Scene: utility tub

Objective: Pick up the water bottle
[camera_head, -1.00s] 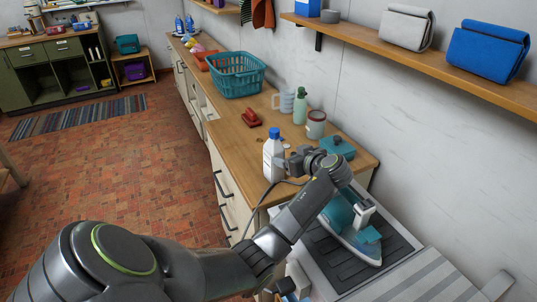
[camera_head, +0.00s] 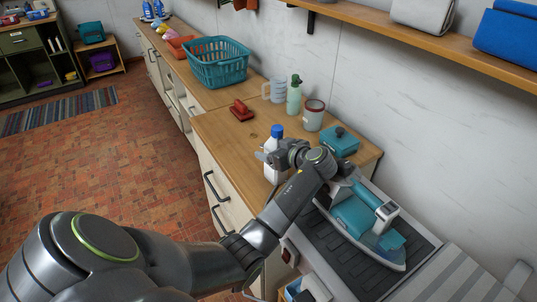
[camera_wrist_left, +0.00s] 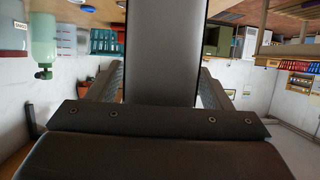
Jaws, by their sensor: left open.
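A white bottle with a blue cap (camera_head: 270,147) stands upright near the left edge of the wooden counter. My left gripper (camera_head: 283,157) is at its side and hides part of its body. In the left wrist view, the open fingers (camera_wrist_left: 160,88) stand on both sides of a broad grey upright surface (camera_wrist_left: 166,50). This surface may be the bottle very close up; I cannot tell whether the fingers touch it. A pale green bottle with a dark top (camera_head: 294,97) stands farther back, and also shows upside down in the wrist view (camera_wrist_left: 45,38). My right gripper is not in view.
A red-brown brush-like object (camera_head: 241,110), a pale mug (camera_head: 275,91), a white canister (camera_head: 313,115) and a teal box (camera_head: 339,141) stand around on the counter. A teal basket (camera_head: 218,65) is farther back.

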